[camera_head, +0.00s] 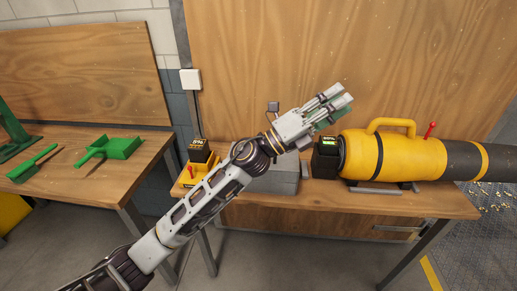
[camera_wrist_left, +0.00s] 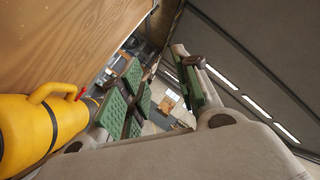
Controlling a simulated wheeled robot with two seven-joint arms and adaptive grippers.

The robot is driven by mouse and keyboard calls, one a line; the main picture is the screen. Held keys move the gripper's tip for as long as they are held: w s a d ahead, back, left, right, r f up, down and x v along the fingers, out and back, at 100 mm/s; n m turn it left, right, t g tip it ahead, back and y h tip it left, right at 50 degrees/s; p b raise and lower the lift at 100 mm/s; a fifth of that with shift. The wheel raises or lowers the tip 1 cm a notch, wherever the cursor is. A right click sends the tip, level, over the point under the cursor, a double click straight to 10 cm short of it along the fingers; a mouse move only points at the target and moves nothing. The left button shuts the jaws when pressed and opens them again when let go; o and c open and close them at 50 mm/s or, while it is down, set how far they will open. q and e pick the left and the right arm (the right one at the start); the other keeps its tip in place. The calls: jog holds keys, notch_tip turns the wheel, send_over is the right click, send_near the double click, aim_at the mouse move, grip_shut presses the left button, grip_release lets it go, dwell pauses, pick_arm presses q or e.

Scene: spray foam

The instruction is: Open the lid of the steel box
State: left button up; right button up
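A grey box (camera_head: 284,182), which looks like the steel box, stands on the wooden bench behind my left arm. My wrist and forearm hide much of it, so I cannot tell how its lid stands. My left gripper (camera_head: 334,106) is raised in front of the wooden back board, above and to the right of the box in the head view. In the left wrist view, its green finger pads (camera_wrist_left: 160,94) are apart with nothing between them. My right gripper is in neither view.
A yellow and black foam machine (camera_head: 400,156) with a handle and red lever lies right of the box. A yellow charger with a black battery (camera_head: 199,152) stands to its left. A green dustpan (camera_head: 121,147) and brush (camera_head: 28,168) lie on the left table (camera_head: 75,172).

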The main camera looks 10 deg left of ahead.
pick_arm(q)
jog(key=s+d+f+m+g+y, duration=0.2)
jog(key=s+d+m+g, duration=0.25)
jog(key=m+g, duration=0.4)
notch_tip(320, 180, down, 9)
jog(key=w+a+m+g+y, duration=0.1)
jog(key=w+a+m+y, duration=0.15)
jog(key=m+y, duration=0.65)
jog(key=w+a+t+y, duration=0.1)
jog(key=w+a+y, duration=0.2)
jog(key=a, duration=0.3)
jog(key=w+a+r+n+t+y, duration=0.1)
jog(key=w+a+y, duration=0.3)
jog(key=a, duration=0.3)
jog(key=w+a+r+t+y, duration=0.1)
jog(key=w+a+y, duration=0.3)
jog(key=a, duration=0.3)
jog(key=shift+r+t+y, duration=0.25)
jog(key=shift+t+y, duration=0.1)
jog(key=shift+y, duration=0.15)
jog(key=shift+n, duration=0.25)
